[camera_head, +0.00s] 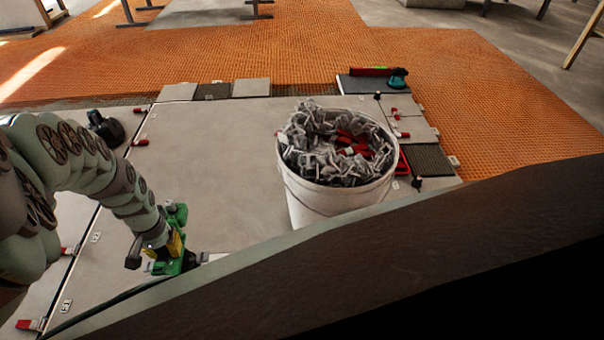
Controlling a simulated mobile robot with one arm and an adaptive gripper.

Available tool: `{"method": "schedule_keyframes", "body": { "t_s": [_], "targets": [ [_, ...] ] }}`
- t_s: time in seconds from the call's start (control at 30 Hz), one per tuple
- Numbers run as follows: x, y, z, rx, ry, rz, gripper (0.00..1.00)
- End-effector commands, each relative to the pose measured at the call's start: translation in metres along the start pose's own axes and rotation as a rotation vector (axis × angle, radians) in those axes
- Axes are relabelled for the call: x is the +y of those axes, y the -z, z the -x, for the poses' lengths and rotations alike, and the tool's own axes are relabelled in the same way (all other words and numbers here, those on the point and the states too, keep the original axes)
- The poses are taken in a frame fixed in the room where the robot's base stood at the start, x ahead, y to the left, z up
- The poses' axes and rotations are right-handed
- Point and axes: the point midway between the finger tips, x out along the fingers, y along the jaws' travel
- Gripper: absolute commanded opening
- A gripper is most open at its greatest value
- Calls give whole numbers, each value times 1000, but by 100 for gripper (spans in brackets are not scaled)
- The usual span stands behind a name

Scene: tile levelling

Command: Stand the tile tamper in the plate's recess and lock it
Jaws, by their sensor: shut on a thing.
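My arm comes in from the left, and my gripper (160,254) is low over the large grey tiles at the lower left. It is shut on a green and yellow tool (176,262), which may be the tile tamper; the fingers and the grip are small and partly hidden. I cannot tell whether the tool's lower end touches the surface. A pale flat piece (212,257) shows just right of it. I cannot make out a plate with a recess or a lock; the dark ledge in front may hide part of this area.
A white bucket (325,203) full of grey and red clips stands on the tiles (225,150). A black tool (106,127) lies at the left. A dark board (360,84) at the back carries a red-green bar and a teal tool (398,79).

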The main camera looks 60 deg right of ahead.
Motion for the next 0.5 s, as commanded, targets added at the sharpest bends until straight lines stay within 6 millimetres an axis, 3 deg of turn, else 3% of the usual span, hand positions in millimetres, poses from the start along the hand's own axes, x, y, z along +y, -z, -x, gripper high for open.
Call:
{"method": "schedule_keyframes", "body": {
  "t_s": [0.1, 0.5],
  "targets": [
    [8, 0, -13, 4, 2, -18, 0],
    [10, -1, -28, 4, 3, -21, 0]
  ]
}}
